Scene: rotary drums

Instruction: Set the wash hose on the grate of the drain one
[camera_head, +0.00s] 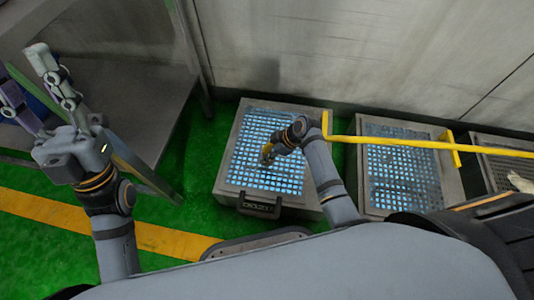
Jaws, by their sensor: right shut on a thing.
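The nearest drain is a square grey frame (231,165) with a bluish grate (286,178), standing on the green floor at the middle.
A second drain with a bluish grate (400,178) stands to the right, and a darker grate (507,169) lies further right. A yellow bar (430,146) runs across above them. A grey metal table (120,95) is at the left. A wall stands behind.

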